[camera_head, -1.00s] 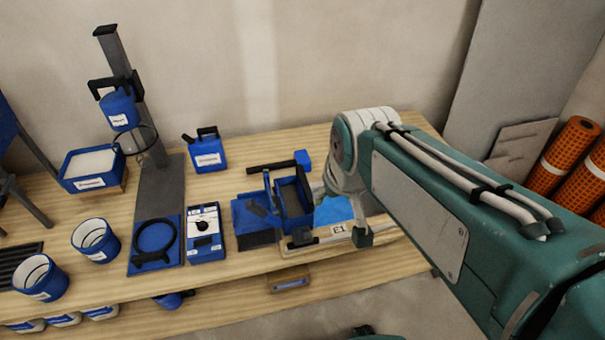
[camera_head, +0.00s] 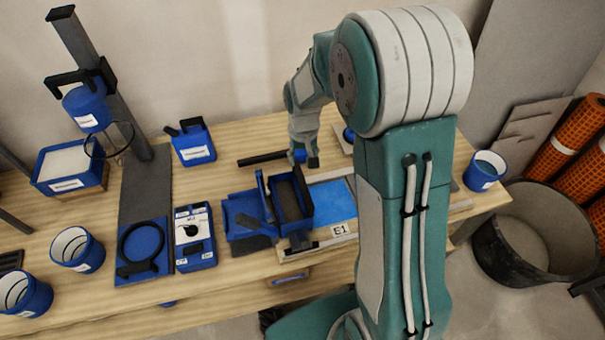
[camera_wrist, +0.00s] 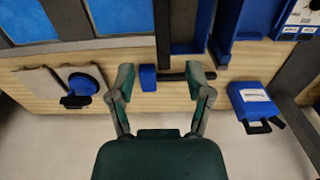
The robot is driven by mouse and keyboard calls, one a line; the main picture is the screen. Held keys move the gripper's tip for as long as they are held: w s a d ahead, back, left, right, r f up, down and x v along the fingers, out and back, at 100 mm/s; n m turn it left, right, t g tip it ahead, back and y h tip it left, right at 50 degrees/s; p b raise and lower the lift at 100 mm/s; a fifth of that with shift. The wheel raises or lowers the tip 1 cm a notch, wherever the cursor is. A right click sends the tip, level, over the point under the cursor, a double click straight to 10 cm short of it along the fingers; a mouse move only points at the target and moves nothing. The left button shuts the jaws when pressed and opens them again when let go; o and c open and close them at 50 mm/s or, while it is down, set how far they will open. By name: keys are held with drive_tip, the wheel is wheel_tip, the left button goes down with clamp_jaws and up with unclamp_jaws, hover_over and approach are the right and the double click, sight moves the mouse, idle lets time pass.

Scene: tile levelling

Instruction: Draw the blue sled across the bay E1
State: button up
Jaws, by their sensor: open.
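The blue sled (camera_head: 288,203), an open box-like frame with a dark inside, stands at the left end of bay E1 (camera_head: 333,200), which has a bright blue surface and an "E1" label. A black bar (camera_head: 262,158) with a blue block at one end lies behind the sled. The sled shows partly at the top of the wrist view (camera_wrist: 185,25). My gripper (camera_head: 303,160) is behind the sled, near the block end of the bar. In the wrist view, its open fingers (camera_wrist: 160,78) are on either side of the blue block and part of the bar; contact is unclear.
A blue-and-white meter (camera_head: 195,235) and a blue jug (camera_head: 192,143) stand left of the sled. A blue-handled tool on a flat plate (camera_wrist: 80,82) lies near the bench edge. A blue cup (camera_head: 484,170) stands at the right end. My arm hides part of the bay.

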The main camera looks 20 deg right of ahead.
sight(302, 183)
wheel_tip(302, 183, down, 10)
drive_tip(key=shift+a+f, duration=0.15)
drive_tip(key=shift+f, duration=0.05)
drive_tip(key=shift+s, duration=0.1)
clamp_jaws()
